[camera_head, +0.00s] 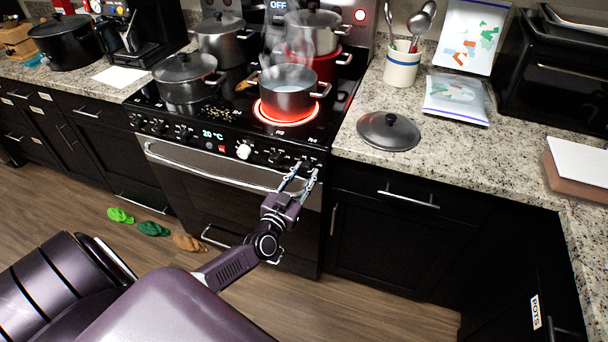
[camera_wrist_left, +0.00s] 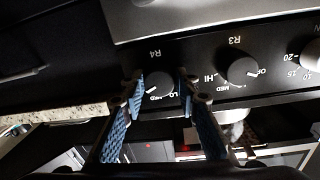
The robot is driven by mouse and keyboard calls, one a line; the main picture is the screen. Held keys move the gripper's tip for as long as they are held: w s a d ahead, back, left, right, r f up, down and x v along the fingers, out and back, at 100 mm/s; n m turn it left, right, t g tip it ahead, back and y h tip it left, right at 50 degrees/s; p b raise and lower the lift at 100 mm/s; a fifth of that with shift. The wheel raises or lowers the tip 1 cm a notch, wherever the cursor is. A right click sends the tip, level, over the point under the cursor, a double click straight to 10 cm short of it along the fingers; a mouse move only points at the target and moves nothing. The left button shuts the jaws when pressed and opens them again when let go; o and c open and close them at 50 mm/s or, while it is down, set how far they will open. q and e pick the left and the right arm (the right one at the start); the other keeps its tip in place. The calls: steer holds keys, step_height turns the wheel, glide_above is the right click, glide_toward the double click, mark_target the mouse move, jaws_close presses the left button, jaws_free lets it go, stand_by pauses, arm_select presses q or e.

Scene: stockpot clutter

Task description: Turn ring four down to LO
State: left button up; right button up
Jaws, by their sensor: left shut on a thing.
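In the left wrist view, which is upside down, the black knob marked R4 (camera_wrist_left: 160,84) sits on the stove's control panel between my left gripper's fingertips (camera_wrist_left: 162,88). The gripper is shut on this knob, one blue-padded finger on each side. LO and MED are printed by the knob; its pointer seems near MED, but this is hard to read. In the head view my left gripper (camera_head: 300,174) reaches the right end of the stove front, and its fingers hide the knob. A steaming open pot (camera_head: 287,97) stands on a glowing red ring (camera_head: 265,116). My right gripper is out of view.
Knob R3 (camera_wrist_left: 243,71) is beside R4. The oven handle (camera_head: 210,166) runs just below the panel. Several other pots, including a lidded pot (camera_head: 187,77), stand on the stove. A loose lid (camera_head: 389,131) lies on the right counter.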

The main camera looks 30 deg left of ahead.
arm_select(q)
steer(key=n+b, duration=0.1)
steer(key=n, duration=0.3)
steer(key=shift+f+n, duration=0.15)
steer(key=shift+n, duration=0.25)
steer(key=n+b, duration=0.1)
steer(key=n, duration=0.2)
steer(key=shift+d+n, duration=0.15)
steer(key=shift+n, duration=0.25)
steer(key=n+b, duration=0.1)
steer(key=n, duration=0.1)
steer(key=n+b, duration=0.1)
steer(key=n, duration=0.2)
steer(key=shift+n+t+y, duration=0.3)
steer(key=shift+y, duration=0.1)
steer(key=shift+d+n+b, duration=0.1)
steer(key=shift+n+b, duration=0.3)
steer(key=shift+n, duration=1.5)
steer(key=shift+y, duration=0.3)
steer(key=o, duration=1.2)
steer(key=shift+c, duration=0.2)
